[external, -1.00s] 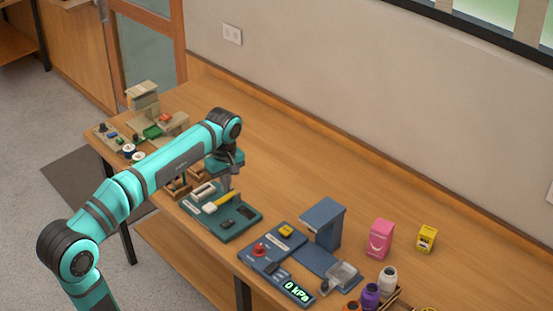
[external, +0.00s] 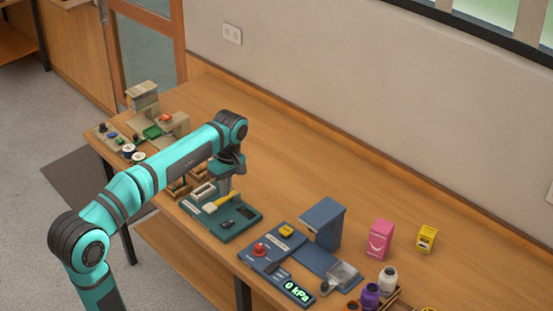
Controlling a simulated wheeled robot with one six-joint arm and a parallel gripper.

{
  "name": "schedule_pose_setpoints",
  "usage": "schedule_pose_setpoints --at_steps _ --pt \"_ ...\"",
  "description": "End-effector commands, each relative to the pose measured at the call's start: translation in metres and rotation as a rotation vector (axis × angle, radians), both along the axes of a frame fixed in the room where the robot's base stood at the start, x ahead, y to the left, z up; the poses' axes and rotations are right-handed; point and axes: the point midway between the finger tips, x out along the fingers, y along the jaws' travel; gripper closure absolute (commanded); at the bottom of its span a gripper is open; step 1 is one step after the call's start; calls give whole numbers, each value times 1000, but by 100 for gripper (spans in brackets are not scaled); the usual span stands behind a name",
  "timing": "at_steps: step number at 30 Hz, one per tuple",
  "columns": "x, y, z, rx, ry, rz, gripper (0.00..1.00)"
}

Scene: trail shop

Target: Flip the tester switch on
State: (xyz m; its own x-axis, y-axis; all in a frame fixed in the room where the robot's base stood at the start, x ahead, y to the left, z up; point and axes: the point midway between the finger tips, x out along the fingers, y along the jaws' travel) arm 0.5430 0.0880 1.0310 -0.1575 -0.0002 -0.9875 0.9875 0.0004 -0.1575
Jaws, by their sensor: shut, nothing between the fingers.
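A dark green tester board (external: 213,233) lies on the bench below my gripper. It carries a white block (external: 203,192), a yellow-handled piece (external: 225,201), a small dark part that looks like the switch (external: 228,223), and a dark, blank display (external: 245,213). The switch is too small for me to tell its position. My gripper (external: 224,190) points down over the back of the board, behind the yellow handle and apart from the dark switch. It is shut and empty. The fingertips are small and partly hidden against the board's parts.
A blue panel (external: 254,258) with a red knob (external: 259,249) and a display reading 0 kPa (external: 297,291) is to the right. A blue-grey stand (external: 322,222), pink box (external: 380,238) and yellow box (external: 427,238) stand beyond.

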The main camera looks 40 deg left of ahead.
Motion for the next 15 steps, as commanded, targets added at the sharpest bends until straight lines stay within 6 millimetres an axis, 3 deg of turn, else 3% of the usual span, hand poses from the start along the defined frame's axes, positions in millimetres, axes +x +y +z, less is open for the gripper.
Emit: schedule_pose_setpoints --at_steps 15 --pt "-14 0 -88 0 1 0 100"
